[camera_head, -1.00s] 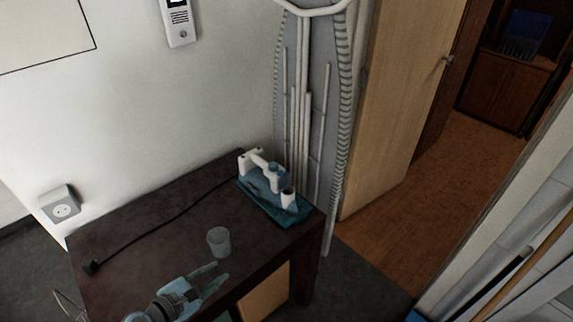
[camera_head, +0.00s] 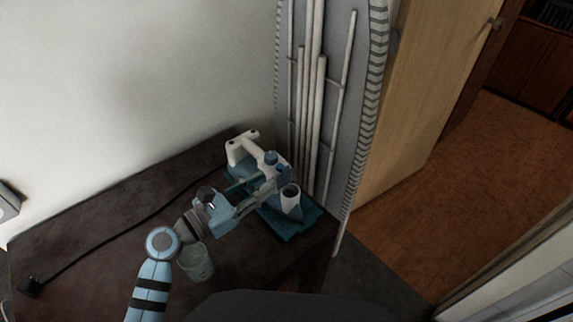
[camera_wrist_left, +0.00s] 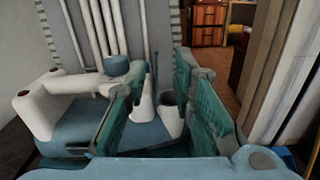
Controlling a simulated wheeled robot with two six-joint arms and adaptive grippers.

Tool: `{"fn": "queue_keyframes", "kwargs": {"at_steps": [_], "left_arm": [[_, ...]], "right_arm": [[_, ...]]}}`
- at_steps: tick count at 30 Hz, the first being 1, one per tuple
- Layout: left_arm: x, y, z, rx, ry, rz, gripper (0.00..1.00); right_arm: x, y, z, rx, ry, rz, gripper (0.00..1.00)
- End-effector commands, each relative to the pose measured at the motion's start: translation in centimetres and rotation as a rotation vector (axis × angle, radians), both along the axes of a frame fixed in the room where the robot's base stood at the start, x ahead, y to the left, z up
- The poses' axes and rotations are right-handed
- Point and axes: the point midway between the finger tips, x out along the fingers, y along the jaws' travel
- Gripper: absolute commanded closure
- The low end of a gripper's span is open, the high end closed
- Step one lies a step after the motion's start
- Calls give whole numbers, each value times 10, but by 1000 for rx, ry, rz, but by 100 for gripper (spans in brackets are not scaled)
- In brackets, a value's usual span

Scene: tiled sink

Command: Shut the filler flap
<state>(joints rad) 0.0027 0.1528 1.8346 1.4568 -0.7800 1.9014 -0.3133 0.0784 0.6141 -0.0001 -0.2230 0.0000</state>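A white and blue steam iron (camera_head: 240,149) rests on a teal pad (camera_head: 312,222) at the table's far right corner. Its white handle is at left in the left wrist view (camera_wrist_left: 70,82). At its front is a white filler spout (camera_head: 291,206) with a dark open mouth, also in the left wrist view (camera_wrist_left: 169,121). A pale upright piece stands beside the mouth there; I cannot tell for certain that it is the flap. My left gripper (camera_head: 268,180) is open over the iron, its fingers apart on either side of the spout in the wrist view. My right gripper is out of view.
A clear glass (camera_head: 196,263) stands on the dark table (camera_head: 90,250) close beside my left wrist. A black cord runs across the table to a plug (camera_head: 30,287). An ironing board (camera_head: 362,110) stands upright behind the iron. A wooden door (camera_head: 415,100) is at right.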

Motion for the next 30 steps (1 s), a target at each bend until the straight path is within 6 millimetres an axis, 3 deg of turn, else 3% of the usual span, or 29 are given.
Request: {"fn": "queue_keyframes", "kwargs": {"at_steps": [3,10,22,27,30], "left_arm": [[21,-21,0,-3,-1,1,77],[50,-47,-1,1,0,4,77],[58,-56,-1,3,1,3,77],[58,-56,-1,3,1,4,100],[58,-56,-1,4,0,4,100]], "right_arm": [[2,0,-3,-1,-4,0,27],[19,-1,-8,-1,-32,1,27],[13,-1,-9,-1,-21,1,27],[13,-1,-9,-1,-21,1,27],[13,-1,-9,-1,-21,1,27]]}}
